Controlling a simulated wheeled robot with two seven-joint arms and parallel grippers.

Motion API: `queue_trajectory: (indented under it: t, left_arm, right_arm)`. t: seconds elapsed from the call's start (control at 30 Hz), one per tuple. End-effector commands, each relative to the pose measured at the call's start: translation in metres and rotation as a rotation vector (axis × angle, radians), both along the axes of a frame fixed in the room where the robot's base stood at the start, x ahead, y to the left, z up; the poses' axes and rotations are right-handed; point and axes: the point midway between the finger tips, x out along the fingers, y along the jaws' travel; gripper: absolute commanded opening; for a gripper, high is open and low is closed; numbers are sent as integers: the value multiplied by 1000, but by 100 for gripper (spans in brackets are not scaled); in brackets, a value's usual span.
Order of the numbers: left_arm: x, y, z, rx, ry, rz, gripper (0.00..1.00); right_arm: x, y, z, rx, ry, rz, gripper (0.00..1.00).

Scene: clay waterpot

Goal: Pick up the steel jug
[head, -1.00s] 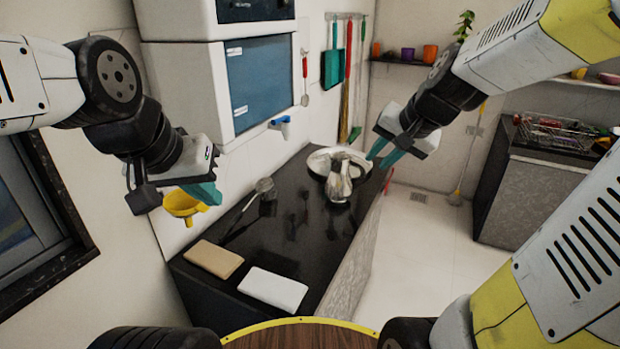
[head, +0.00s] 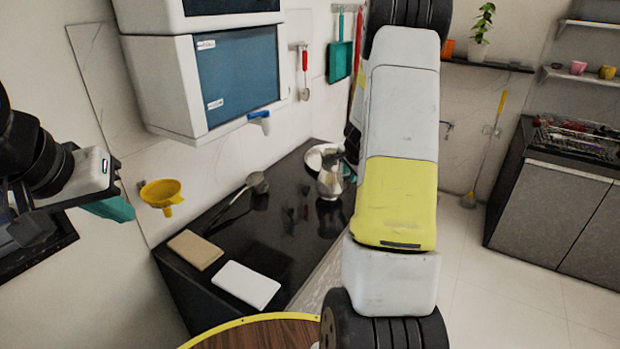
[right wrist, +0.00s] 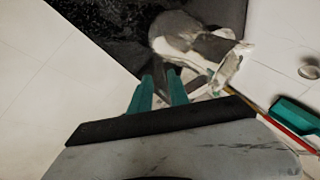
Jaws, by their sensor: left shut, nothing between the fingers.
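The steel jug (head: 330,180) stands upright on the black countertop (head: 283,232), near its far end, in the head view. A pale round basin (head: 314,158) sits just behind it. My left gripper (head: 112,208) is shut and empty at the far left, away from the jug.
A ladle (head: 248,188), a tan board (head: 195,250) and a white board (head: 246,285) lie on the counter. A yellow funnel (head: 162,193) is at the left wall. A white cabinet (head: 160,85) overhangs the counter. Open floor lies to the right.

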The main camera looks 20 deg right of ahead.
Motion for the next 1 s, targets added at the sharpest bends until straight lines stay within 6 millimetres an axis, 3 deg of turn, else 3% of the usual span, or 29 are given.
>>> queue_trajectory:
  t: [0.3,0.57,0.7,1.0]
  left_arm:
    - [0,0,0,0,-1,0,0]
    - [0,0,0,0,0,0,0]
    - [0,0,0,0,0,0,0]
    - [0,0,0,0,0,0,0]
  right_arm:
    - [22,-8,-38,1,2,3,22]
    - [23,-8,-38,0,0,4,22]
    - [23,-8,-39,1,0,3,0]
    - [24,-8,-39,1,1,3,0]
